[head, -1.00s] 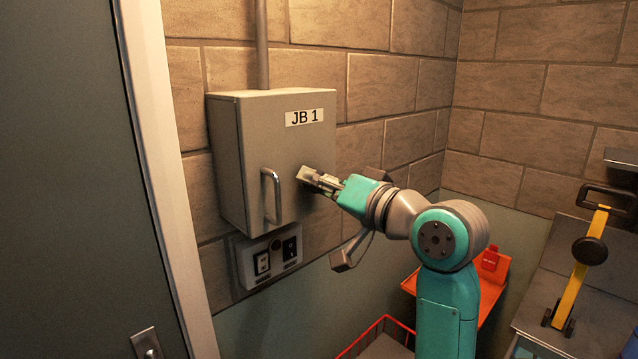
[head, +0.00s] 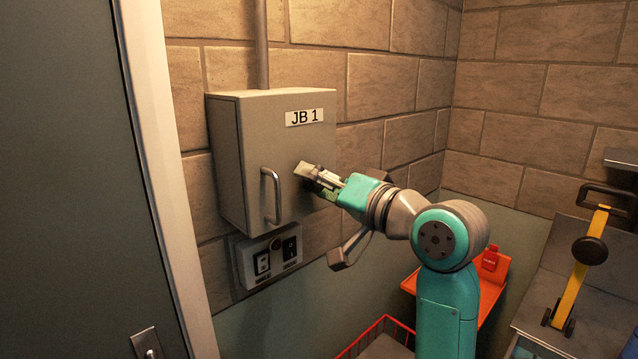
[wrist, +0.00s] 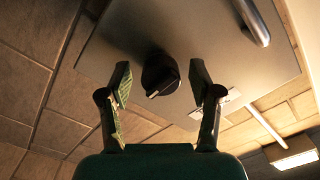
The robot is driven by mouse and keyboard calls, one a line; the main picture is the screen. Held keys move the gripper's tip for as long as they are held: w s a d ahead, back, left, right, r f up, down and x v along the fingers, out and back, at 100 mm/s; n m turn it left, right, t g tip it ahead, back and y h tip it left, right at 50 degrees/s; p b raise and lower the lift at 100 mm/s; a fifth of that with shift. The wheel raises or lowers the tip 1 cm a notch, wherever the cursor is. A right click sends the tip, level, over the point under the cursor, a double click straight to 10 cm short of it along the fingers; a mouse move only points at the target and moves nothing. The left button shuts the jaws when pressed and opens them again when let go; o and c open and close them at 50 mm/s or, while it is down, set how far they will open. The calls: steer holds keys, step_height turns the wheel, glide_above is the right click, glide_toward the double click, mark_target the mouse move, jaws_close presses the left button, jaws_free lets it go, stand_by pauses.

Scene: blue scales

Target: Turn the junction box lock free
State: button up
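The junction box (head: 265,190), a grey cabinet labelled JB 1, hangs shut on the brick wall. Its lock, a round black knob (wrist: 160,74) with a raised grip bar and a pale mark, shows in the wrist view. My gripper (head: 311,173) is at the right part of the box door, and it hides the lock in the head view. In the wrist view my gripper (wrist: 160,67) is open, with one finger on each side of the knob and a gap on both sides. I see no finger touching it.
A metal door handle (head: 271,195) is left of my gripper. A switch panel (head: 268,256) sits below the box. A red wire basket (head: 378,335) and an orange tray (head: 490,295) are low down. A yellow lever (head: 580,270) stands at the right. A door frame is at the left.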

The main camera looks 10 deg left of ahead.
steer(key=v, duration=1.2)
